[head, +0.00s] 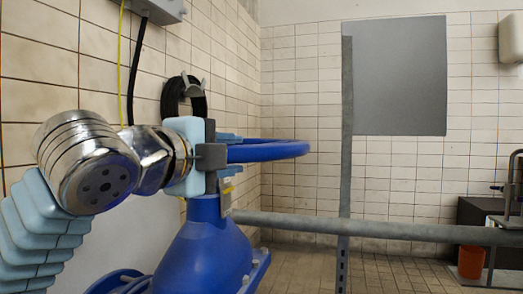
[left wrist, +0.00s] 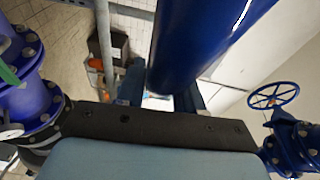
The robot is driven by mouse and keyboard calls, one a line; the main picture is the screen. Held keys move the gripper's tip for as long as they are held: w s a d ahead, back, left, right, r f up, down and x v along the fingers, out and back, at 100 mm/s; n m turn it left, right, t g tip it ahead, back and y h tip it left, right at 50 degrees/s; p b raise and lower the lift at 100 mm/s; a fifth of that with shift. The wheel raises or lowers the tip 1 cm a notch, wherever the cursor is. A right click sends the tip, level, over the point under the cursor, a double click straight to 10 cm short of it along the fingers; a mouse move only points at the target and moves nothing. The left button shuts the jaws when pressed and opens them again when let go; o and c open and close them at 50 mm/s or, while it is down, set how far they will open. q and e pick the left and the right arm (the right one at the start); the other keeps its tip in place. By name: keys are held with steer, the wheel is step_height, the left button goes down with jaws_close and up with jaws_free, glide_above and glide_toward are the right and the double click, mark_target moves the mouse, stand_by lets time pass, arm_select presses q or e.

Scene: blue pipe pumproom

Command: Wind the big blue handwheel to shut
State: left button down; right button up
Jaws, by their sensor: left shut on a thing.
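The big blue handwheel (head: 275,151) shows nearly edge-on in the head view, above a blue valve body (head: 205,250). My left gripper (head: 220,154) is shut on its rim at the near left side. The gripper and wrist hide part of the wheel, and its hub and spokes are hard to make out. In the left wrist view a thick blue rim section (left wrist: 195,45) runs down to my left gripper's fingers (left wrist: 160,98). My right gripper is in neither view.
A horizontal grey rail (head: 370,228) and upright post (head: 346,130) stand beyond the wheel. A black hose coil (head: 184,98) hangs on the left wall. The left wrist view shows a smaller blue handwheel (left wrist: 273,95) at right and a flanged blue pipe (left wrist: 30,100) at left.

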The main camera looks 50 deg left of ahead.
arm_select(q)
steer(key=s+a+m+h, duration=0.1)
steer(key=s, duration=0.1)
steer(key=s+a+m+h+p, duration=0.1)
steer(key=h, duration=0.1)
steer(key=s+a+m+h+p, duration=0.1)
steer(key=s, duration=0.1)
steer(key=shift+s+a+r+t+h, duration=0.1)
steer(key=shift+s+a+t+h, duration=0.1)
steer(key=shift+s+t+h, duration=0.15)
steer(key=shift+s+a+m+h+p, duration=0.4)
steer(key=shift+s+a+m+h, duration=0.2)
steer(key=shift+s+h, duration=0.15)
steer(key=c, duration=0.8)
jaws_free()
steer(key=s+a+p, duration=0.1)
steer(key=s, duration=1.2)
steer(key=shift+s+r, duration=0.2)
steer(key=shift+s, duration=0.15)
